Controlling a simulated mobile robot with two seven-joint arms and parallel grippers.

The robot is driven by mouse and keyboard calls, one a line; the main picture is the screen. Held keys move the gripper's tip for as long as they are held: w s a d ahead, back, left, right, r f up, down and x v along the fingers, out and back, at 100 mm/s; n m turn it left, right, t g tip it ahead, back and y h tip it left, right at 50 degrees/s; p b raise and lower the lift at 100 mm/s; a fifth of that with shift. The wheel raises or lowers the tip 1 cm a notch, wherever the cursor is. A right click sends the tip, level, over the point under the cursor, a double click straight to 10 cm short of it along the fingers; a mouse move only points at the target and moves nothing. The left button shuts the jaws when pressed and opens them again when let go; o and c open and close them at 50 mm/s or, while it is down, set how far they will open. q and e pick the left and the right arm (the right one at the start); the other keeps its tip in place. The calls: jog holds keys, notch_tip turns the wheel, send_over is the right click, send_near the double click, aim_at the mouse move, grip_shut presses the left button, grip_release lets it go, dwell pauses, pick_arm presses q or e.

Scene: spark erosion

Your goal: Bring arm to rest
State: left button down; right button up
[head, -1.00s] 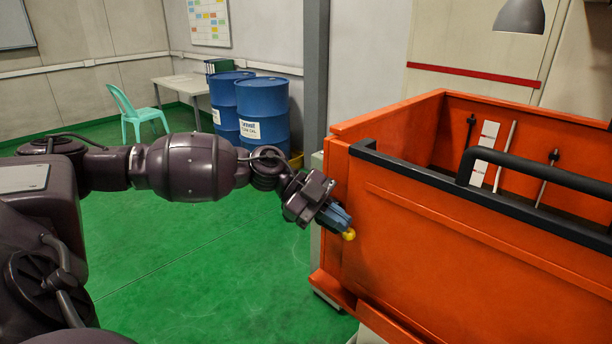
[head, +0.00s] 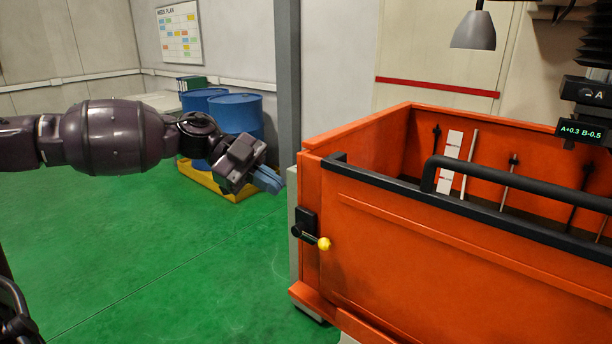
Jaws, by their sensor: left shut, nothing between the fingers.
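My left arm comes in from the left in the head view and stretches across toward the orange tank. My left gripper (head: 268,180) has blue fingers, which are shut with nothing between them. It hangs in the air left of the tank's near left corner, above and to the left of the yellow-knobbed lever (head: 323,243). A gap shows between the fingers and the tank. The lever sits on a black plate on the tank's front face, its knob pointing right and slightly down. My right gripper is not in view.
The orange tank (head: 440,262) with a black handrail (head: 520,190) fills the right side. Blue drums (head: 238,112) stand on a yellow pallet (head: 205,181) behind my gripper. A grey post (head: 287,75) rises behind. The green floor at left is open.

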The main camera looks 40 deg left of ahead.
pick_arm(q)
jog(key=d+f+n+t+y, duration=0.15)
jog(key=f+n+t, duration=0.4)
jog(key=f, duration=0.65)
jog(key=d+f+n+t+y, duration=0.1)
jog(key=d+f+n+t, duration=0.2)
jog(key=f+n+t, duration=0.55)
jog(key=s+d+f+n+g+y, duration=0.2)
jog(key=s+f+y, duration=0.3)
jog(key=f, duration=0.6)
jog(key=s+d+f+n+g+y, duration=0.2)
jog(key=s+f+n+g+y, duration=0.1)
jog(key=s+f, duration=0.6)
notch_tip(320, 180, down, 3)
jog(key=shift+s+r+n+g+y+b, duration=0.1)
jog(key=shift+s+n+g+y+b, duration=0.3)
jog(key=shift+y, duration=0.65)
jog(key=shift+w, duration=0.2)
